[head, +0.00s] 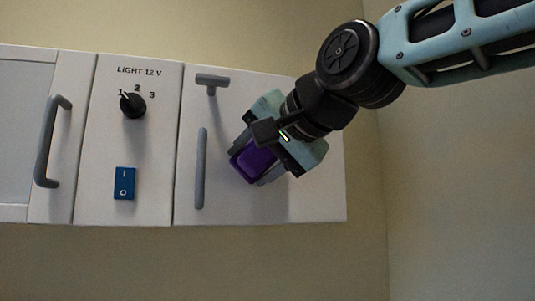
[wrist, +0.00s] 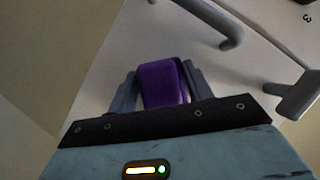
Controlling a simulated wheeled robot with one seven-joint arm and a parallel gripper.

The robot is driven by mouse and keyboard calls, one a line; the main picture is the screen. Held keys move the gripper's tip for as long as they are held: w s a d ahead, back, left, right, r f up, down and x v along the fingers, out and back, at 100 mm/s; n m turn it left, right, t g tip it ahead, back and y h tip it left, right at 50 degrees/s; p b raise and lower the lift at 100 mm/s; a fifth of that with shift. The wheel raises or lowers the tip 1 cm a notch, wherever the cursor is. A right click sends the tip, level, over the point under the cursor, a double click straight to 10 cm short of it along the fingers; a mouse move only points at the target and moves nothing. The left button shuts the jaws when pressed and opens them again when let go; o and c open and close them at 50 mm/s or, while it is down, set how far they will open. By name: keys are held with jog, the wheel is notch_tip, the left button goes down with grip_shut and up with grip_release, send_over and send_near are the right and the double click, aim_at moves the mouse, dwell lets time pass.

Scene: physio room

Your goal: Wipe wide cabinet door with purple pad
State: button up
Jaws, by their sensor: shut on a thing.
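The purple pad (head: 253,161) is a small block held between the fingers of my gripper (head: 258,162), which is shut on it. In the wrist view the pad (wrist: 162,84) sits between the two grey fingers of my gripper (wrist: 163,88). The pad is in front of the right-hand white cabinet door (head: 310,200), right of its vertical grey handle (head: 201,168). The door also fills much of the wrist view (wrist: 150,35). I cannot tell whether the pad touches the door.
Left of the door is a white panel with a black rotary knob (head: 133,105) and a blue switch (head: 124,183). A grey T-shaped handle (head: 212,82) sticks out at the door's top left. Another door with a grey handle (head: 50,141) is at far left. Bare wall lies below.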

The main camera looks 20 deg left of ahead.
aim_at(333, 153)
jog(key=shift+s+a, duration=0.4)
jog(key=shift+a, duration=0.2)
jog(key=shift+w+r+p, duration=0.1)
jog(key=shift+r+p, duration=0.8)
jog(key=shift+p, duration=0.05)
jog(key=shift+w+d+b, duration=1.1)
jog(key=shift+w+d, duration=0.2)
jog(key=shift+d, duration=0.9)
jog(key=shift+w+d+b, duration=1.05)
jog(key=shift+w+d, duration=0.3)
jog(key=shift+d, duration=0.8)
jog(key=shift+w+d+b, duration=1.1)
jog(key=shift+w+d, duration=0.2)
jog(key=shift+d, duration=0.9)
jog(key=shift+w, duration=0.1)
jog(key=shift+a, duration=0.1)
